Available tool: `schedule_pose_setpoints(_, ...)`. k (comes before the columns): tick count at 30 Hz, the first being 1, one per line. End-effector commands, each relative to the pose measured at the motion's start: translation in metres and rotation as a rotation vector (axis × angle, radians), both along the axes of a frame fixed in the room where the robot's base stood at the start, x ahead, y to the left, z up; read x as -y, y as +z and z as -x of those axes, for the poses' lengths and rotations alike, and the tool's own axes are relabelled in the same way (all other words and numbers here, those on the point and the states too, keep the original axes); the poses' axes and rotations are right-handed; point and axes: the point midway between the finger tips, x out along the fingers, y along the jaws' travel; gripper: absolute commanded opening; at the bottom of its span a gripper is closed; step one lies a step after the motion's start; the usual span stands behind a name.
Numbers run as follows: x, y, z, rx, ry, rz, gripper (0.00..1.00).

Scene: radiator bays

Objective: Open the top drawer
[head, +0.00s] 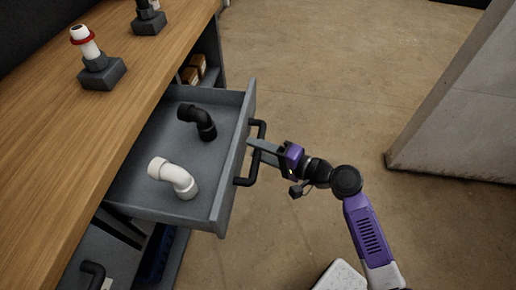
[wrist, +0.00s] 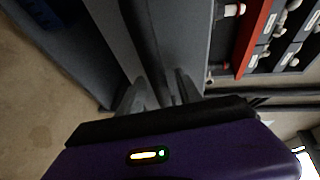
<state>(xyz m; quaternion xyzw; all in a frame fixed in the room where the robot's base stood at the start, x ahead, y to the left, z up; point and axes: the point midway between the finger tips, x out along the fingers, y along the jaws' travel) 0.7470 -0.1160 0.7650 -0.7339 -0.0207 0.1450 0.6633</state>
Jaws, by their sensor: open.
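The top drawer (head: 231,170) of the wooden-topped bench is pulled out, and its inside shows in the head view. It holds a black pipe elbow (head: 199,121) and a white pipe elbow (head: 174,177). The black bar handle (head: 261,133) is on the drawer's front. My gripper (head: 258,149) is at the handle with its fingers open, reaching through the handle's span towards the front panel. In the wrist view the fingers (wrist: 158,92) point at the grey drawer front (wrist: 180,30). Whether they touch the handle is unclear.
A bench top (head: 135,75) carries two fittings on dark bases. A grey wall (head: 450,110) stands at right. Open floor (head: 330,60) lies between.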

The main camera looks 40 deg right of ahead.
Motion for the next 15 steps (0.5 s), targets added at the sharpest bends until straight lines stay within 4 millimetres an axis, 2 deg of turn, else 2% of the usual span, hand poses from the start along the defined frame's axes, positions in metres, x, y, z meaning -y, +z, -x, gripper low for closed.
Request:
schedule_pose_setpoints(9, 0.011, 0.007, 0.045, -0.003, -0.003, 0.001, 0.41)
schedule_pose_setpoints(15, 0.016, 0.012, 0.067, -0.002, -0.001, 0.0, 0.41)
